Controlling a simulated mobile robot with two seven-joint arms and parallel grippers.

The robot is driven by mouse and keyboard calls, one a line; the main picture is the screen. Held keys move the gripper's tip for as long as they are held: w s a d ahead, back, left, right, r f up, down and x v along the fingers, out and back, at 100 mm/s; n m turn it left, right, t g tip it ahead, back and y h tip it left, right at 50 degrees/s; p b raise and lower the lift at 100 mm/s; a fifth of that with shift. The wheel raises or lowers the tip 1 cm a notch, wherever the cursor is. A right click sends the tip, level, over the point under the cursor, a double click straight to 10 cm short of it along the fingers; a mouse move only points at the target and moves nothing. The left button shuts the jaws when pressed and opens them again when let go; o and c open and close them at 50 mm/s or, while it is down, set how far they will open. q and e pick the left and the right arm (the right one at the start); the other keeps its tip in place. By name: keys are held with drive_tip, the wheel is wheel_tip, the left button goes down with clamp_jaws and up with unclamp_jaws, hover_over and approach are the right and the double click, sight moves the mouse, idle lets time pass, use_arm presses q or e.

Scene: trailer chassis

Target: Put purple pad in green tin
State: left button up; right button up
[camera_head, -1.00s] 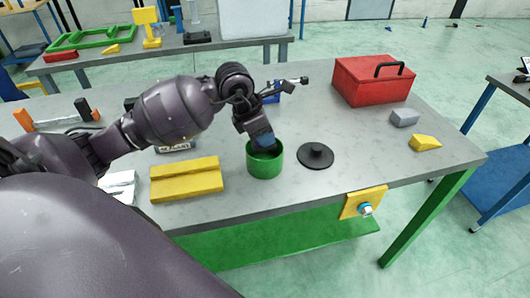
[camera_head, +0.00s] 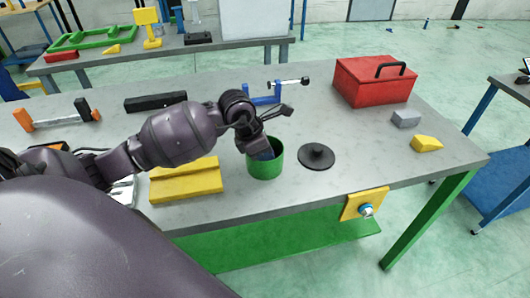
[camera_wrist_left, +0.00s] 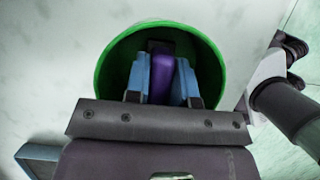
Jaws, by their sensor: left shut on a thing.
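The green tin (camera_head: 265,166) stands open on the grey workbench, near its front edge. My left gripper (camera_head: 268,153) reaches down into the tin's mouth from above. In the left wrist view its blue-lined fingers (camera_wrist_left: 162,82) are shut on the purple pad (camera_wrist_left: 161,75), which is inside the tin's rim (camera_wrist_left: 104,62). The head view hides the pad behind the gripper and tin wall. I cannot tell whether the pad touches the tin's floor.
A dark round lid (camera_head: 317,156) lies just right of the tin. A yellow block (camera_head: 187,180) lies to its left, and a blue clamp (camera_head: 265,95) behind. A red toolbox (camera_head: 373,82), a grey block (camera_head: 405,118) and a yellow wedge (camera_head: 427,144) are farther right.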

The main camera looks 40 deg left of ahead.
use_arm(q)
drive_tip(key=o, duration=0.6)
drive_tip(key=shift+a+r, duration=0.1)
drive_tip(key=shift+r, duration=0.25)
drive_tip(key=p+v, duration=0.1)
drive_tip(key=v, duration=1)
drive_tip(key=shift+r, duration=0.25)
drive_tip(key=shift+s, duration=0.1)
